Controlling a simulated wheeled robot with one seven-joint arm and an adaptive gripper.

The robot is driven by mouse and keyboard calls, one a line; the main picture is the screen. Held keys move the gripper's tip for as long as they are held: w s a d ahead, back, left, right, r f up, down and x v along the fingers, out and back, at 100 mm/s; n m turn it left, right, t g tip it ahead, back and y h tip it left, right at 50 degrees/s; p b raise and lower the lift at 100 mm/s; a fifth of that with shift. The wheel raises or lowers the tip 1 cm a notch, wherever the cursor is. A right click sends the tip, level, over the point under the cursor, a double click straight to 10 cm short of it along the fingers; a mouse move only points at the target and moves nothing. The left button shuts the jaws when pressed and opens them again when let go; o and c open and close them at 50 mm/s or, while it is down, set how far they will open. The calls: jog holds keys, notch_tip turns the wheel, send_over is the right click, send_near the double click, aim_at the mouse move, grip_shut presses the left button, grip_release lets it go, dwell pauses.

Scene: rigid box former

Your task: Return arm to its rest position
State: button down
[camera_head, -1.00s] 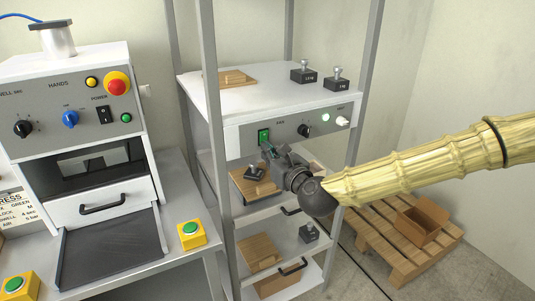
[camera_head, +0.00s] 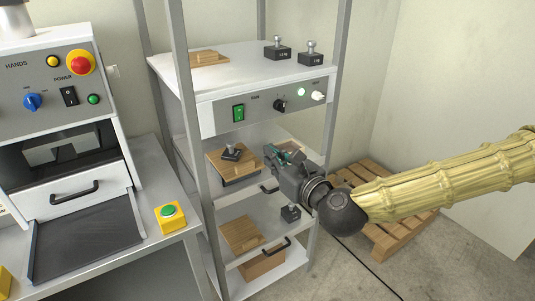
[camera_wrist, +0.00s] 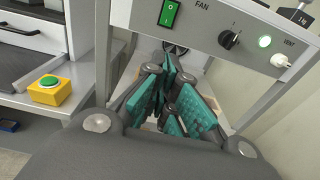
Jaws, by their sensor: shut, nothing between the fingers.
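My gripper (camera_head: 276,154) is at the end of my yellow ribbed arm, which reaches in from the right in the head view. It is in front of the shelf rack, below the fan control panel (camera_head: 265,106). Its fingers are shut with nothing between them. In the wrist view the teal finger pads of my gripper (camera_wrist: 172,85) are drawn together, below the panel with the green switch (camera_wrist: 169,13). The gripper hides part of the middle shelf behind it.
The rack's grey post (camera_head: 188,150) stands left of my gripper. Shelves hold wooden boards (camera_head: 234,158) and dark weights (camera_head: 290,213). The press machine (camera_head: 60,140) and a yellow button box (camera_head: 171,216) are at left. A wooden pallet (camera_head: 390,238) lies behind my arm. Bare floor shows at lower right.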

dwell(0.3)
jog(key=s+d+f+n+g+h, duration=0.1)
jog(key=s+f+n+g, duration=0.3)
jog(key=f, duration=0.8)
jog(key=s+d+f+n+g+h, duration=0.15)
jog(key=s+f+n, duration=0.4)
jog(key=f, duration=0.55)
jog(key=s+d+f+n+g+h, duration=0.1)
jog(key=s+f+n+g, duration=0.3)
jog(key=f, duration=0.8)
jog(key=s+d+f+n+g+h, duration=0.2)
jog(key=s+d+f+n+h, duration=0.1)
jog(key=s+d+f+n, duration=0.4)
jog(key=s+d+f+n+g+h, duration=0.2)
jog(key=s+d+f+n+h, duration=0.2)
jog(key=s+d, duration=0.9)
notch_tip(320, 180, down, 6)
jog(key=d+n, duration=0.2)
jog(key=n, duration=0.1)
jog(key=shift+s+d+r+n, duration=0.15)
jog(key=shift+s+r+n, duration=0.05)
jog(key=shift+n, duration=0.15)
